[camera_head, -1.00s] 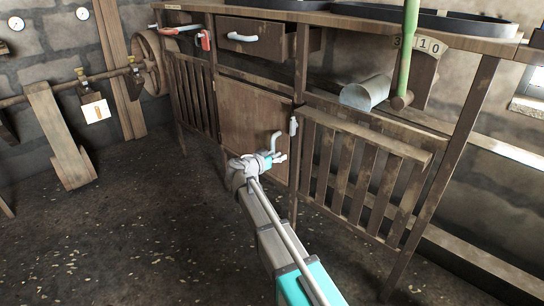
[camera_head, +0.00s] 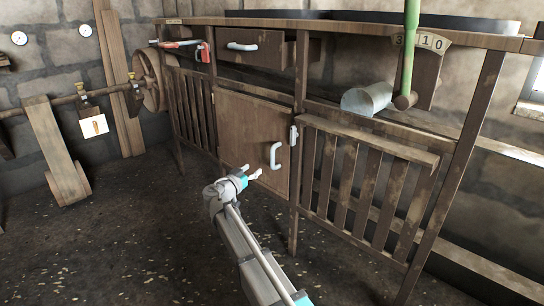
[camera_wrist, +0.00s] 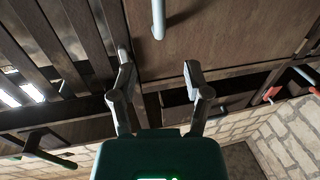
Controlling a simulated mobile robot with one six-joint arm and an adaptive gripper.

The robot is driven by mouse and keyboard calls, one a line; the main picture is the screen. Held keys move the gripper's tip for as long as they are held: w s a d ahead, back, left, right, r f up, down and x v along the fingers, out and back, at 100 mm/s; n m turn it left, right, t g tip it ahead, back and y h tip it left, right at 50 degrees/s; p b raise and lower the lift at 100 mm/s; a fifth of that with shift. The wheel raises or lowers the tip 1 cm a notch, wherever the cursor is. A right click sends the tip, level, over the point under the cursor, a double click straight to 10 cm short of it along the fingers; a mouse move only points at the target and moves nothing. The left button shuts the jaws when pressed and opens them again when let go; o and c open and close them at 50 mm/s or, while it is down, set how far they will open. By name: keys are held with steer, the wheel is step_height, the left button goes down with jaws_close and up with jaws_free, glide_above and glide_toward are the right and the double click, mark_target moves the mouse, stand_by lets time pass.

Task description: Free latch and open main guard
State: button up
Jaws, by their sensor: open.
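The main guard appears to be the brown wooden panel (camera_head: 240,125) in the middle of the bench front, and it looks shut in its frame. A pale curved handle (camera_head: 275,155) sits near its right edge; the handle also shows at the top of the wrist view (camera_wrist: 158,18). A small grey latch (camera_head: 293,135) is on the post right of the panel; its exact position is too small to tell. My gripper (camera_head: 250,171) is open and empty in front of the panel, left of and below the handle. Its spread fingers show in the wrist view (camera_wrist: 158,80).
A slatted panel (camera_head: 350,185) is right of the post. The floor (camera_head: 120,240) at left front is clear.

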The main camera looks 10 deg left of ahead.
mark_target(271, 155)
steer(key=shift+w+d, duration=0.1)
steer(key=shift+w, duration=0.05)
steer(key=x, duration=1.3)
steer(key=shift+w, duration=0.2)
jaws_close()
